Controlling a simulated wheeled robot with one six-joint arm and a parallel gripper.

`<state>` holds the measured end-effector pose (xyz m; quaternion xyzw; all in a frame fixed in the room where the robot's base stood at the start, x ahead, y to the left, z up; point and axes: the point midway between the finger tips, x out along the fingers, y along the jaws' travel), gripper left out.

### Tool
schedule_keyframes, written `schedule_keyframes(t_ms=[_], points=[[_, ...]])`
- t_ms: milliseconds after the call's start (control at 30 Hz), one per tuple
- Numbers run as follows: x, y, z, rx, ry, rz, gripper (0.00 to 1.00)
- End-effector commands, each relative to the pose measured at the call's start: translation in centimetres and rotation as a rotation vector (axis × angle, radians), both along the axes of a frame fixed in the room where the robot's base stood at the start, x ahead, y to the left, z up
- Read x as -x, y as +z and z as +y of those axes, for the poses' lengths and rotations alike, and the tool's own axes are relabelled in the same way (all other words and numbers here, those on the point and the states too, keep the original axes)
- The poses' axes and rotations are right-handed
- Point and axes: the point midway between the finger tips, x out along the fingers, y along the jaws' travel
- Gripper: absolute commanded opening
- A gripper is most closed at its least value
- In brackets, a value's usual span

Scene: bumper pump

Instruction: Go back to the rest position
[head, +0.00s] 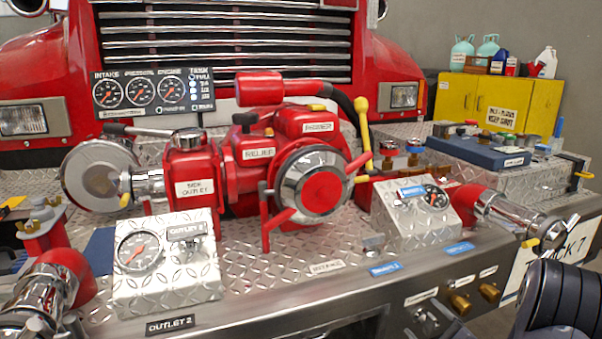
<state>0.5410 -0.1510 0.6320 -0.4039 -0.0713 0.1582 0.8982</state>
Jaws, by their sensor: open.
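My gripper is not in view. A dark, rounded part of my arm shows at the bottom right corner, in front of the bumper's right end. The bumper pump (240,170) stands red and chrome in the middle of the bumper. Its large round capped inlet (322,190) faces me, with red handles around it. A yellow-tipped lever (363,125) stands upright to the right of the pump. Nothing of mine is seen touching the pump.
The diamond-plate bumper (290,262) carries an outlet gauge box (165,268) at left and another gauge box (417,212) at right. Chrome outlets stick out at both ends. A blue case (478,152) lies at right. A yellow cabinet (500,100) stands behind.

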Motion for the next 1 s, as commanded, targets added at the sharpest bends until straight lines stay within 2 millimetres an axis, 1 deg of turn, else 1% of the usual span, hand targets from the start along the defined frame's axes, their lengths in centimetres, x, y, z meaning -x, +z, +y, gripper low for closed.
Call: schedule_keyframes(t_ms=[33, 733, 800, 1000], points=[[0.0, 0.5, 0.0, -0.026, 0.000, 0.011, 0.80], [0.1, 0.4, -0.2, -0.409, -0.003, 0.150, 0.80], [1.7, 0.1, -0.9, -0.406, -0.006, 0.148, 0.80], [4.9, 0.0, -2.0, -0.402, -0.005, 0.147, 0.80]])
